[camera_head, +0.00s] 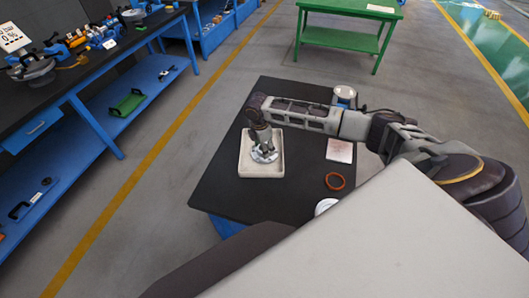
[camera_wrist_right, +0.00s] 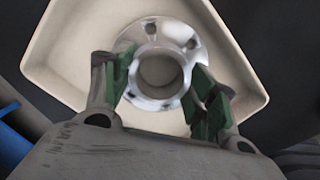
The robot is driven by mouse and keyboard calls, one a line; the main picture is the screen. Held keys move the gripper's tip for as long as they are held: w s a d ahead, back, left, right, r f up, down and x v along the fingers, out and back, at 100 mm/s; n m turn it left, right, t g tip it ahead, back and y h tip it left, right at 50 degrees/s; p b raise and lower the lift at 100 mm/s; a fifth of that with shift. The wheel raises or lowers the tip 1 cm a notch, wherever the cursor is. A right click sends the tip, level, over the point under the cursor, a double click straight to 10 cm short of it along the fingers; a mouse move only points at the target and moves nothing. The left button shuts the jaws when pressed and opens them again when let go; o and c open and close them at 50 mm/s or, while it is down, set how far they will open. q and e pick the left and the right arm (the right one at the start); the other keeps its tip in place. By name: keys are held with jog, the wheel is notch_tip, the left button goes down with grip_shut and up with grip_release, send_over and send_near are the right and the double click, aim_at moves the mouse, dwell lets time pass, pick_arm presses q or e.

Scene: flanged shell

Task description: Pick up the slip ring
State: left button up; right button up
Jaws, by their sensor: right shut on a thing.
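A silver flanged metal ring (camera_head: 264,155) with bolt holes and a round central opening sits in a cream tray (camera_head: 246,168) on the black table; I take it to be the slip ring. My right gripper (camera_head: 262,147) reaches down over the tray and is shut on the ring. In the right wrist view, the green-padded fingers of the gripper (camera_wrist_right: 160,88) are on either side of the ring's hub (camera_wrist_right: 173,35). The tray (camera_wrist_right: 70,55) surrounds it. I cannot tell whether the ring touches the tray floor. My left gripper is not in view.
On the black table (camera_head: 225,190) are an orange ring (camera_head: 335,181), a white round part (camera_head: 325,206), a paper sheet (camera_head: 340,151) and a canister (camera_head: 345,96). A cluttered blue workbench (camera_head: 92,75) stands left; a green table (camera_head: 345,38) stands behind.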

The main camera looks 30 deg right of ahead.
jog(key=c, duration=1)
jog(key=shift+w, duration=0.1)
grip_shut()
jog(key=shift+r, duration=0.1)
notch_tip(320, 180, up, 10)
